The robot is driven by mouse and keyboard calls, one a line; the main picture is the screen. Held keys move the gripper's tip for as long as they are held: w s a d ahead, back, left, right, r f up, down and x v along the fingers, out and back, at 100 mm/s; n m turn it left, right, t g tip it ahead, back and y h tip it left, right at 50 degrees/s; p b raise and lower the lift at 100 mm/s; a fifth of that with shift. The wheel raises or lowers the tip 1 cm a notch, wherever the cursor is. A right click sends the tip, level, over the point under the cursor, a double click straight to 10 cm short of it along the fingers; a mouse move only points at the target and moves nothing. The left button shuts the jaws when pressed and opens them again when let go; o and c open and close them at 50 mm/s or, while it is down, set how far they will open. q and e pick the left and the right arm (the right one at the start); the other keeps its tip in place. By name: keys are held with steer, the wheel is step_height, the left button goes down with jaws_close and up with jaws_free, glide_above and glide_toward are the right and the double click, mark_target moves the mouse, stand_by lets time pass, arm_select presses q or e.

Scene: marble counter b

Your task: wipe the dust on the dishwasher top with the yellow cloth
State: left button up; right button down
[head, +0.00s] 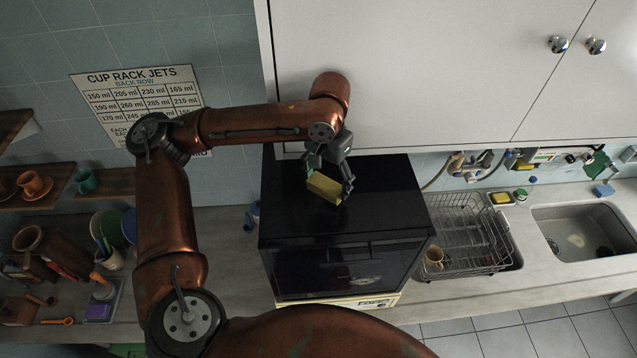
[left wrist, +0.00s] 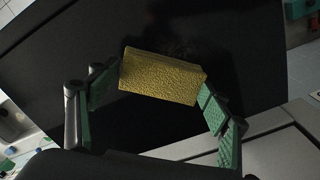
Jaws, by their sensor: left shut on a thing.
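The yellow cloth (head: 324,187) looks like a thick yellow block. My left gripper (head: 327,184) is shut on it, over the back middle of the black dishwasher top (head: 385,190). In the left wrist view the cloth (left wrist: 162,77) sits between the green-padded fingers (left wrist: 155,92). I cannot tell whether the cloth touches the top. A faint greyish patch of dust (left wrist: 185,45) shows on the dark surface just beyond the cloth in the left wrist view. My right gripper is in neither view.
White cupboards (head: 400,70) hang behind and above the dishwasher. A wire dish rack (head: 465,235) with a cup stands to its right, then a sink (head: 585,232). Shelves with cups (head: 35,185) and a cluttered counter with utensils are at the left.

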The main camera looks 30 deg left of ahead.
arm_select(q)
steer(key=shift+w+d, duration=0.65)
steer(key=shift+d, duration=0.3)
steer(key=shift+w+d, duration=0.7)
steer(key=shift+d, duration=0.3)
steer(key=shift+w+d, duration=0.65)
steer(key=shift+d, duration=0.3)
steer(key=shift+a, duration=0.15)
steer(key=shift+s+a+f, duration=0.1)
steer(key=shift+s+a, duration=0.05)
steer(key=shift+a, duration=0.15)
steer(key=shift+s+a, duration=0.55)
steer(key=shift+a, duration=0.35)
steer(key=shift+s+a, duration=0.5)
steer(key=shift+a, duration=0.35)
steer(key=shift+s+a, duration=0.6)
steer(key=shift+a, duration=0.35)
steer(key=shift+s+a, duration=0.6)
steer(key=shift+a, duration=0.35)
steer(key=shift+s+a, duration=0.6)
steer(key=shift+a, duration=0.35)
steer(key=shift+r, duration=0.2)
